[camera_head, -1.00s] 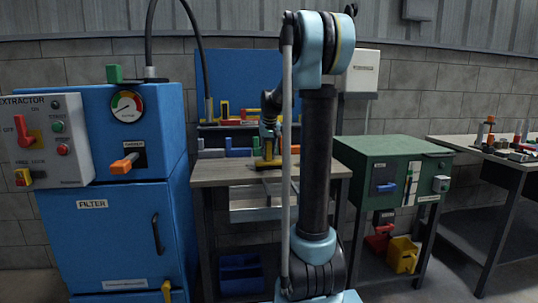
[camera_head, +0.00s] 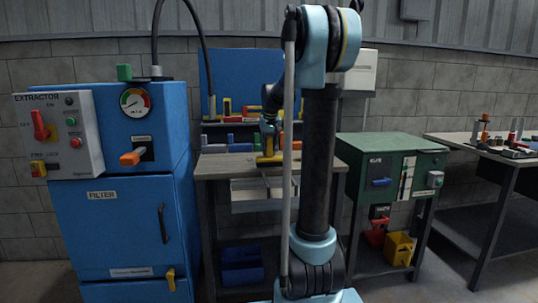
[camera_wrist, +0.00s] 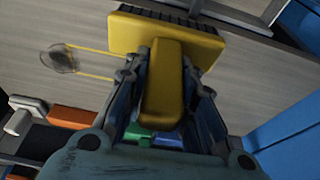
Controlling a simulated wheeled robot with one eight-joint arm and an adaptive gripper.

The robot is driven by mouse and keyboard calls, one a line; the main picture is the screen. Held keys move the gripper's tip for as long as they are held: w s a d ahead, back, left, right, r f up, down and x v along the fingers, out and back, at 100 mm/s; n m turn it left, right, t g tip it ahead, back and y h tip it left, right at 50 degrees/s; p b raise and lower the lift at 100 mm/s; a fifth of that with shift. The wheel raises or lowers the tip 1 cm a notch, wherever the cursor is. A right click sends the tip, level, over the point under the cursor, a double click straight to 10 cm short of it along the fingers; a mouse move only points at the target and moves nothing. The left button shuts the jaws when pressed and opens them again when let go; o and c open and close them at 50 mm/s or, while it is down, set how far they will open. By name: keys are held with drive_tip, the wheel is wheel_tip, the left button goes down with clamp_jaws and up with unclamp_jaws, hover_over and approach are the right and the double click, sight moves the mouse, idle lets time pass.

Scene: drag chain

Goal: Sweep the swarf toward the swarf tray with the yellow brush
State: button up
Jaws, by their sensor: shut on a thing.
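The yellow brush (camera_wrist: 165,85) is held in my gripper (camera_wrist: 160,76), whose fingers close on its handle from both sides. Its wide yellow head (camera_wrist: 165,33) is over the wooden bench top in the wrist view; whether the bristles touch it I cannot tell. A small dark patch that looks like swarf (camera_wrist: 62,58) lies on the bench, left of the brush head and apart from it. I cannot clearly identify the swarf tray.
Thin yellow lines (camera_wrist: 95,76) mark the workbench (camera_head: 225,165) beside the dark patch. Coloured blocks (camera_head: 238,147) line its back edge. A grey tray-like drawer (camera_head: 255,193) is under the top. A blue extractor cabinet (camera_head: 120,225) stands left, a green cabinet (camera_head: 390,148) right.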

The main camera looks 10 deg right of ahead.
drive_tip(key=shift+s+d+r, duration=0.1)
drive_tip(key=shift+d+r, duration=0.3)
drive_tip(key=shift+r, duration=0.2)
drive_tip(key=shift+d+r, duration=0.1)
drive_tip(key=shift+r, duration=2.55)
drive_tip(key=shift+s, duration=0.1)
